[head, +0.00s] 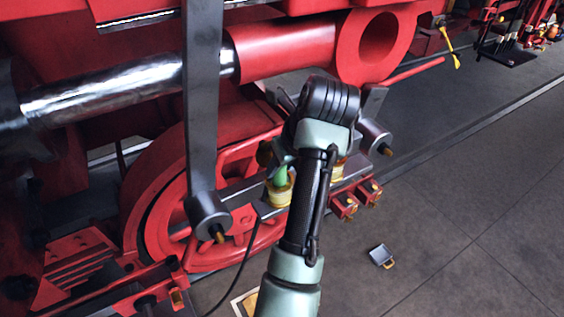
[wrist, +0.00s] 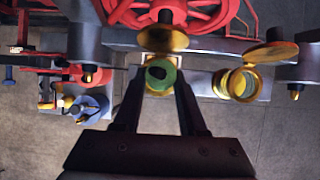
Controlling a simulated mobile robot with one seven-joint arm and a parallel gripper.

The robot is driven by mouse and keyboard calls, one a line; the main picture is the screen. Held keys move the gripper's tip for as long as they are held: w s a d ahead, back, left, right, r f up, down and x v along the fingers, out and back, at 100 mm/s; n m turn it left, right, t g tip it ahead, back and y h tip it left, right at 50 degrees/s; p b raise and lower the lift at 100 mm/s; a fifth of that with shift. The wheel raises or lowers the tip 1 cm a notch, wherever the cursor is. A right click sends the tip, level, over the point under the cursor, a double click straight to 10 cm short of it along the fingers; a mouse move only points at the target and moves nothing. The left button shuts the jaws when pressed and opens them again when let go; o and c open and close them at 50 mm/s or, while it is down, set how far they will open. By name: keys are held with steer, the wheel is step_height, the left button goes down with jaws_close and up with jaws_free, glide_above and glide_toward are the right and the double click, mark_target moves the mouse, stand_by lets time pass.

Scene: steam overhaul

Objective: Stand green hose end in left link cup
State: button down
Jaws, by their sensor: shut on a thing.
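The green hose end (wrist: 161,76) is between the fingers of my gripper (wrist: 160,92), which is shut on it. In the head view the green piece (head: 281,175) looks upright, directly over a brass cup (head: 280,195), the left one of two. In the wrist view brass (wrist: 158,92) shows around the green end. I cannot tell whether its tip is inside the cup or just above the rim. The second brass cup (wrist: 237,84) stands open to the right in the wrist view. In the head view my arm hides most of my gripper.
A grey vertical rod (head: 201,100) hangs left of my arm, before the red wheel (head: 160,205). Brass lids (wrist: 272,52) and (wrist: 163,38) stand close to the cups. A small grey pan (head: 381,255) lies on open floor at the right.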

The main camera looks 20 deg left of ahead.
steer(key=shift+c, duration=1.9)
jaws_free()
steer(key=shift+s+d+r+b, duration=0.1)
steer(key=shift+d+r+b, duration=0.1)
steer(key=shift+r+b, duration=0.15)
steer(key=p+v, duration=0.2)
steer(key=v, duration=1)
